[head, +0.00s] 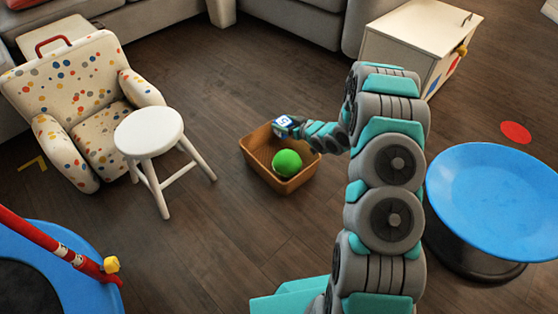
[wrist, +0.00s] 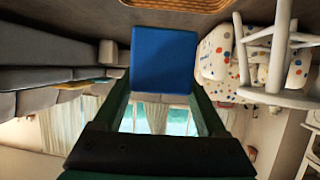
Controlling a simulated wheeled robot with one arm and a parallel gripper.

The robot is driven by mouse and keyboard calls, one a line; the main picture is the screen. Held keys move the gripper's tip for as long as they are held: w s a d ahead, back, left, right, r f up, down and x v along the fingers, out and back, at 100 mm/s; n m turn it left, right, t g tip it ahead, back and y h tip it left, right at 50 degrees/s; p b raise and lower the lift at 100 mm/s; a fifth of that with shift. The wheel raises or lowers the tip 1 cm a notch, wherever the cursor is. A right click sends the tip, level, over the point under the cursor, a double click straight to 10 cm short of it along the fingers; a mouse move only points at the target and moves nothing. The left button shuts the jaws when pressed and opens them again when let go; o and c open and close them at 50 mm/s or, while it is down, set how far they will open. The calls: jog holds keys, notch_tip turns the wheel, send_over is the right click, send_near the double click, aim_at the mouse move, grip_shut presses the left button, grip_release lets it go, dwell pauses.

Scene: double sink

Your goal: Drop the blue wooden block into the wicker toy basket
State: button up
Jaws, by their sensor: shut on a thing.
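The blue wooden block (head: 283,121) shows a white marking on its face in the head view. In the wrist view it is a plain blue square (wrist: 164,60) between the two fingers. My gripper (head: 292,126) is shut on the block and holds it at the far rim of the wicker toy basket (head: 256,172), as seen from the head camera. The exact height above the basket is hard to tell. A woven brown edge of the basket (wrist: 175,4) shows at the top of the wrist view. A green ball (head: 287,163) lies in the basket.
A white stool (head: 149,131) and a dotted armchair (head: 78,92) stand left of the basket. A blue round-topped seat (head: 497,195) is at the right, a white cabinet (head: 408,48) at the back right. A blue trampoline (head: 75,245) is front left. The floor around the basket is clear.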

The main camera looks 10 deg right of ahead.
jog(key=shift+f+b, duration=1.55)
jog(key=shift+f, duration=1.65)
jog(key=o, duration=1.3)
jog(key=shift+o, duration=0.2)
jog(key=shift+r, duration=0.1)
jog(key=v, duration=0.7)
jog(key=shift+s+d+p, duration=0.25)
jog(key=shift+s+p, duration=0.1)
jog(key=shift+r, duration=0.2)
